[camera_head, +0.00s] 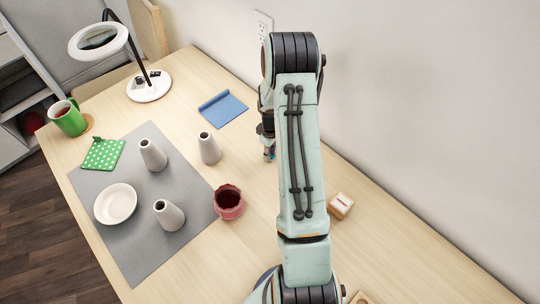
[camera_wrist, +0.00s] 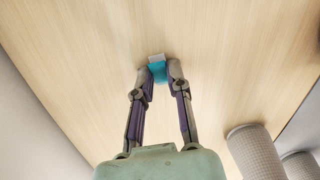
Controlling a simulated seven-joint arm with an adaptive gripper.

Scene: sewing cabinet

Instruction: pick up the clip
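A small teal-blue thing with a pale grey end, which I take to be the clip (camera_wrist: 157,70), sits between my fingertips in the wrist view. My gripper (camera_wrist: 159,74) has a finger against each side of it, and no gap shows. In the head view my gripper (camera_head: 269,154) points down at the table behind my arm, with a bit of blue at its tip. Whether the clip touches the table or hangs just above it, I cannot tell.
A grey vase (camera_head: 209,149) stands left of my gripper, with a dark red pot (camera_head: 229,203) nearer the front. A blue folded cloth (camera_head: 222,108) lies farther back. A small wooden block (camera_head: 341,206) is right of my arm. The wall (camera_head: 420,120) rises close on the right.

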